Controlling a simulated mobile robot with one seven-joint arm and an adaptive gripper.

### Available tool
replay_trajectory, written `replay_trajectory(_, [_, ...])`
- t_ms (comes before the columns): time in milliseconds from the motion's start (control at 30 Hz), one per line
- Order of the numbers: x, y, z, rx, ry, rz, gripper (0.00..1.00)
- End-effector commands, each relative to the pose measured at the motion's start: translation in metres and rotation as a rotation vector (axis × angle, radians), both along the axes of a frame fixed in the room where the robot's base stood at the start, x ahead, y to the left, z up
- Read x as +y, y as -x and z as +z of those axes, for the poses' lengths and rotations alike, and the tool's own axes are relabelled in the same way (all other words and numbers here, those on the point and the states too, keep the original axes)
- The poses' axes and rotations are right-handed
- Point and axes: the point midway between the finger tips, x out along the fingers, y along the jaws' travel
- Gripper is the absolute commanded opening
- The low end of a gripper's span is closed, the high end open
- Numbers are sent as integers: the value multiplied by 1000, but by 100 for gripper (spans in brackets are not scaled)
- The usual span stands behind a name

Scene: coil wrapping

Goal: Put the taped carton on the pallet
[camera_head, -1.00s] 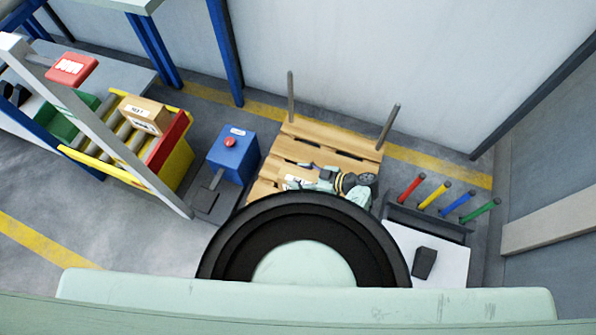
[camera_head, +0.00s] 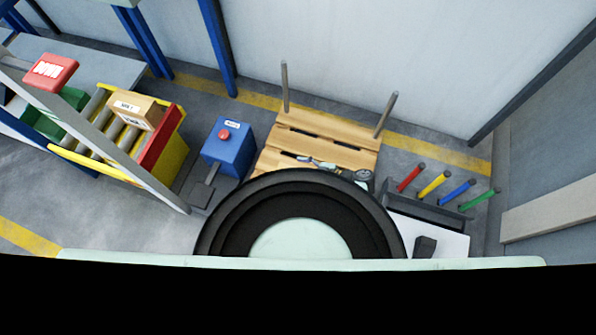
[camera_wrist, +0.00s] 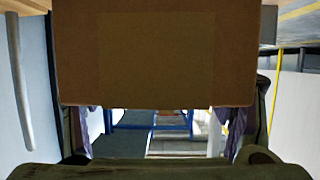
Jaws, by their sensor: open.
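A plain brown carton (camera_wrist: 158,50) fills the upper middle of the wrist view, with a faint lighter patch on its face. That view looks upside down, and the carton appears to be at the wooden pallet (camera_wrist: 22,5). My gripper (camera_wrist: 162,122) is open, with one finger towards each side of the carton's near edge. I cannot tell whether the fingers touch it. In the head view, the pallet (camera_head: 328,132) has two grey posts. My gripper is mostly hidden behind a large black ring there, and the carton cannot be made out.
Another labelled carton (camera_head: 132,110) sits on the yellow-framed roller conveyor (camera_head: 100,130) at left. A blue box with a red button (camera_head: 228,148) stands left of the pallet. A dark rack (camera_head: 428,205) with coloured handles stands to its right. A wall runs behind the pallet.

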Motion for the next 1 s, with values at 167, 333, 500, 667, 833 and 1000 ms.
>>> replay_trajectory(167, [0, 0, 0, -1, 0, 0, 76])
replay_trajectory(333, [-11, 2, 5, -3, 1, -4, 76])
replay_trajectory(500, [-40, 11, 17, -5, 3, -4, 76])
replay_trajectory(667, [-70, 22, 30, -3, 2, -4, 76])
replay_trajectory(833, [-93, 30, 42, -2, 1, -2, 76])
replay_trajectory(1000, [-103, 35, 47, 0, 0, 0, 76])
